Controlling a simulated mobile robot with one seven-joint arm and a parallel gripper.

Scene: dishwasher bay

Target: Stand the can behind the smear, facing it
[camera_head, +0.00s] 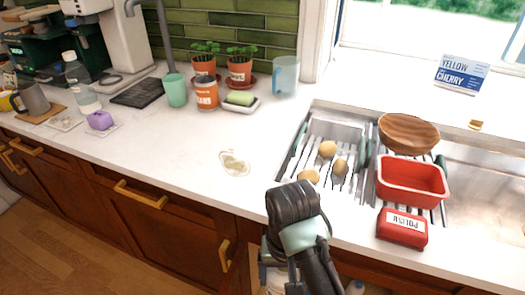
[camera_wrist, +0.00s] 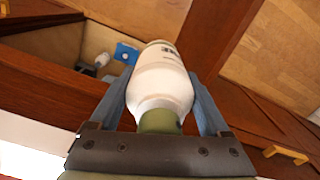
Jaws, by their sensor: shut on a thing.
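My gripper (camera_wrist: 162,95) is shut on a white can (camera_wrist: 160,80) with a rounded shoulder and a green end nearest the palm. Dark print shows on part of its side. In the head view the can (camera_head: 268,277) is mostly hidden by my arm, low in front of the cabinets below the counter edge. A pale, yellowish smear (camera_head: 235,163) lies on the white counter, left of the sink and near the front edge. The counter behind the smear is bare.
Right are the sink rack with potatoes (camera_head: 328,149), a red basin (camera_head: 412,181) and a red pack (camera_head: 402,228).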

